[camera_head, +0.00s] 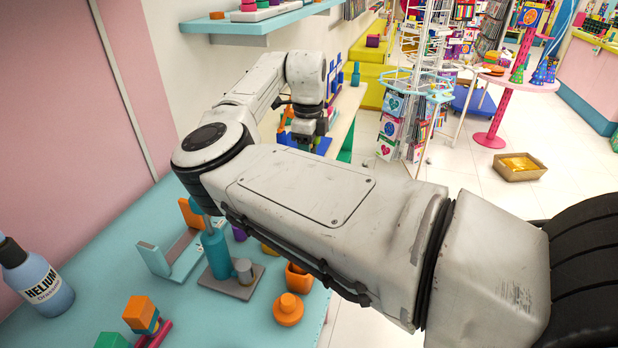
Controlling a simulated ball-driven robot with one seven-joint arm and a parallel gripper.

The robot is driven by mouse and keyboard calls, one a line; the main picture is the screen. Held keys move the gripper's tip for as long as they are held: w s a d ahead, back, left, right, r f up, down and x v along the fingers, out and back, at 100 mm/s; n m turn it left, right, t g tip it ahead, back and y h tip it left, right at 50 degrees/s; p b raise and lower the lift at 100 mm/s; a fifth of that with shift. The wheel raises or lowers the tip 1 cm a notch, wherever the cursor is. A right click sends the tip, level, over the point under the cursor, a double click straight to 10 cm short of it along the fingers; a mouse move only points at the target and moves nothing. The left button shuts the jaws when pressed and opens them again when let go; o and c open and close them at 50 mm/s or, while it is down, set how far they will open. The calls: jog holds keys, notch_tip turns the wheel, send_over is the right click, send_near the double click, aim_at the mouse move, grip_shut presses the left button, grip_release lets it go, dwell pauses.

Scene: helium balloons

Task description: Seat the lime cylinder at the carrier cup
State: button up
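My gripper (309,128) is at the far end of my arm, pointing down over a blue base on the farther bench. It is small and dark here, and I cannot tell whether its fingers are open or shut or hold anything. I cannot make out the lime cylinder for certain; it may be hidden by my arm or gripper. No part is clearly the carrier cup. An orange cup-like block (299,279) and a grey plate (231,284) with a teal cylinder (217,254) and a short grey cylinder (243,270) stand on the near teal table, partly behind my arm.
A helium bottle (38,284) stands at the near table's left. Orange and green blocks (110,341) lie in front. A teal shelf (250,24) hangs above my arm. A wire display rack (415,80) stands beyond; a cardboard box (518,167) lies on open floor.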

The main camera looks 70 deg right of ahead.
jog(key=shift+f, duration=0.35)
grip_shut()
jog(key=shift+r+p, duration=0.4)
jog(key=shift+r+p, duration=0.65)
jog(key=shift+r, duration=0.15)
jog(key=o, duration=0.6)
grip_release()
grip_shut()
